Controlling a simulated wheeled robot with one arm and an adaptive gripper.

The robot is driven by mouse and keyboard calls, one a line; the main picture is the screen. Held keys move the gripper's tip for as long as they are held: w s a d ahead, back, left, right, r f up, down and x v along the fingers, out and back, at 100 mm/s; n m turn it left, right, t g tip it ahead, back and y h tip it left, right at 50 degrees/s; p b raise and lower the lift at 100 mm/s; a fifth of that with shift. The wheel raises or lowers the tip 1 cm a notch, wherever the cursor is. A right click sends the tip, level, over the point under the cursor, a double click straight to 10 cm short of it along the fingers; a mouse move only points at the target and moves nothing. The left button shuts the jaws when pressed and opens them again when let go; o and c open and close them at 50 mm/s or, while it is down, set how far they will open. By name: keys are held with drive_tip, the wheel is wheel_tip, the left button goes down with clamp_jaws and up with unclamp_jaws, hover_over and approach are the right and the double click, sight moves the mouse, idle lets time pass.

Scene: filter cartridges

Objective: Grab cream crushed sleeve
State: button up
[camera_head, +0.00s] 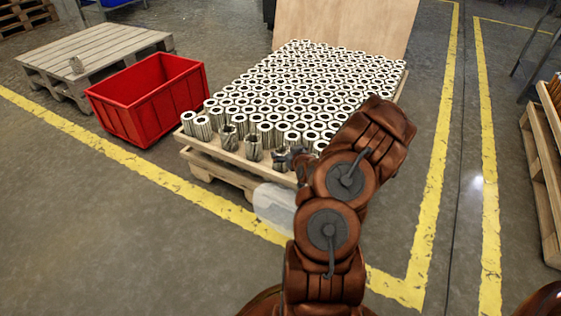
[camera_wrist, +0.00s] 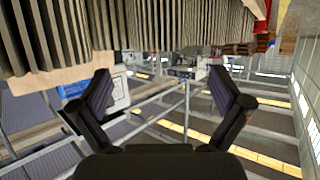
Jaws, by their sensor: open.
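Cream pleated sleeves (camera_head: 310,85) stand upright in tight rows on a wooden pallet (camera_head: 208,160) in the head view. At its near edge, a few look darker and misshapen, such as one sleeve (camera_head: 229,138) and another beside it (camera_head: 254,148). I cannot tell for sure which is the crushed one meant. My gripper (camera_wrist: 160,90) is open and empty in the wrist view, its two dark fingers spread. Grey-cream pleated sleeves (camera_wrist: 150,25) fill the top of that view, beyond the fingers and apart from them. In the head view my arm hides part of the front row.
A red crate (camera_head: 155,115) stands empty-looking left of the sleeves. A plywood panel (camera_head: 345,28) rises behind the stack. Wooden pallets (camera_head: 540,150) stand at right. The floor at front left is clear.

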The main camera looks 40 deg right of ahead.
sight(279, 147)
drive_tip(key=shift+a+f+b+x, duration=0.15)
drive_tip(key=shift+b+x, duration=0.25)
drive_tip(key=shift+x, duration=0.35)
drive_tip(key=shift+f+b+x, duration=0.15)
drive_tip(key=shift+b+x, duration=0.2)
drive_tip(key=shift+x, duration=0.45)
drive_tip(key=shift+a+f+b+x, duration=0.15)
drive_tip(key=shift+b+x, duration=0.25)
drive_tip(key=shift+x, duration=0.35)
drive_tip(key=shift+w+d+f, duration=0.2)
drive_tip(key=shift+w+d, duration=0.1)
drive_tip(key=shift+w, duration=0.3)
drive_tip(key=shift+c, duration=0.2)
drive_tip(key=c, duration=1.1)
drive_tip(key=shift+r, duration=0.1)
